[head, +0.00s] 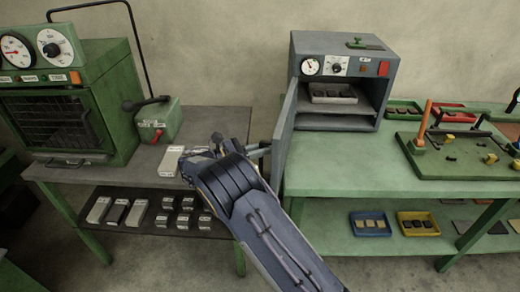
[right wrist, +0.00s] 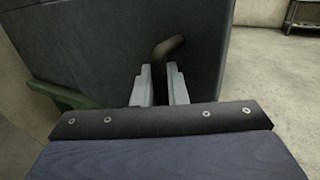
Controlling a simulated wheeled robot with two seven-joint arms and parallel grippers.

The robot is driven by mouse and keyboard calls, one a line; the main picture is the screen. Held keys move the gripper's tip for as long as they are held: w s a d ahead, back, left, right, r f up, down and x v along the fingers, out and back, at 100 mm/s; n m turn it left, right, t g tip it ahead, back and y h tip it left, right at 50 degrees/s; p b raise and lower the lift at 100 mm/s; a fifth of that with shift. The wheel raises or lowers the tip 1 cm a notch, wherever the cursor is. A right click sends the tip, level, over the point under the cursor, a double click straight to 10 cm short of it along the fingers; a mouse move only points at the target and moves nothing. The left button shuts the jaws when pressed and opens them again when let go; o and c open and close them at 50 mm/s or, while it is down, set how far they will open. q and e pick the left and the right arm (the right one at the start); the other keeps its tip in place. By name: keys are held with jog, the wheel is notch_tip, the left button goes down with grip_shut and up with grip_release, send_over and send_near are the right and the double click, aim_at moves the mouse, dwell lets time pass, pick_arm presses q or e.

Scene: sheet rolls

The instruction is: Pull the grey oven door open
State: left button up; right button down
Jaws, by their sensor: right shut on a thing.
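The grey oven (head: 345,75) stands on the green table, with a grey tray of dark pieces (head: 333,95) inside. Its door (head: 285,128) is hinged at the left and stands wide open, seen nearly edge-on in the head view. My right gripper (head: 262,150) is at the door's outer side. In the right wrist view the gripper (right wrist: 160,90) is shut on the dark bent door handle (right wrist: 165,60), with one finger on each side. The door's grey face (right wrist: 100,50) fills much of that view. My left gripper is not in view.
A green machine with gauges (head: 65,110) stands on the left table. Small blocks sit on that table's lower shelf (head: 150,205). Blue and yellow trays (head: 370,223) sit below.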

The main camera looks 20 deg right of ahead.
jog(key=c, duration=1.6)
grip_release()
jog(key=shift+o, duration=0.2)
jog(key=a+b, duration=0.1)
jog(key=a, duration=0.6)
jog(key=shift+s+a, duration=0.15)
jog(key=shift+a, duration=0.2)
jog(key=shift+a, duration=0.1)
